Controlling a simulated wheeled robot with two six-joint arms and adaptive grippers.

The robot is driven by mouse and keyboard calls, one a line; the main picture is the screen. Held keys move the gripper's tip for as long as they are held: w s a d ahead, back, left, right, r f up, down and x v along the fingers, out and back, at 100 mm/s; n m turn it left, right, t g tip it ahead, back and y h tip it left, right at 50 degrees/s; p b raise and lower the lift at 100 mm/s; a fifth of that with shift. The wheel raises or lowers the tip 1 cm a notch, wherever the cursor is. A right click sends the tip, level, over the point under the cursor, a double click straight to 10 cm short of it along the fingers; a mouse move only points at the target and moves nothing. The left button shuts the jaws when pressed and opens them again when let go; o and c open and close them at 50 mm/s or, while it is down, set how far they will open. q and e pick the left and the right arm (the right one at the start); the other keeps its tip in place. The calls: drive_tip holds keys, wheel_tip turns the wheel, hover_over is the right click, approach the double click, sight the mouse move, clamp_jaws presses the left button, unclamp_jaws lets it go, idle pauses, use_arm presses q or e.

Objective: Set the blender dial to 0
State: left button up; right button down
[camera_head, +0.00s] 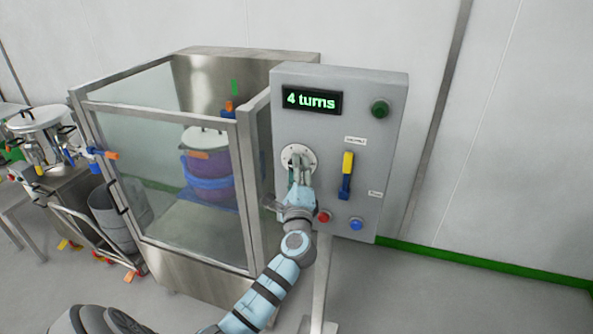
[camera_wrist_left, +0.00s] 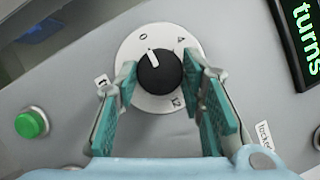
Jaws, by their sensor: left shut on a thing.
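The blender dial is a black knob with a white pointer on a round white plate marked 0, 4 and 12. The dial (camera_wrist_left: 161,74) is in the upper middle of the left wrist view. Its pointer is up and slightly left, in line with the 0 mark. My left gripper (camera_wrist_left: 159,80) is shut on the knob, one finger on each side. In the head view, the dial plate (camera_head: 291,153) is on the grey control panel (camera_head: 345,125), partly hidden by my left gripper (camera_head: 301,170). The display (camera_head: 311,101) reads "4 turns". My right gripper is not in view.
A yellow-and-blue lever (camera_head: 346,176) is right of the dial. Red (camera_head: 323,216) and blue (camera_head: 356,223) buttons are below, a green one (camera_head: 380,109) at upper right. A glass-walled enclosure (camera_head: 243,175) with a purple-and-blue vessel (camera_head: 208,170) stands left of the panel.

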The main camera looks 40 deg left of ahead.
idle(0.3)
use_arm(q)
drive_tip(key=o, duration=1.1)
drive_tip(key=shift+o, duration=0.2)
drive_tip(key=v, duration=1.2)
drive_tip(key=shift+w, duration=0.1)
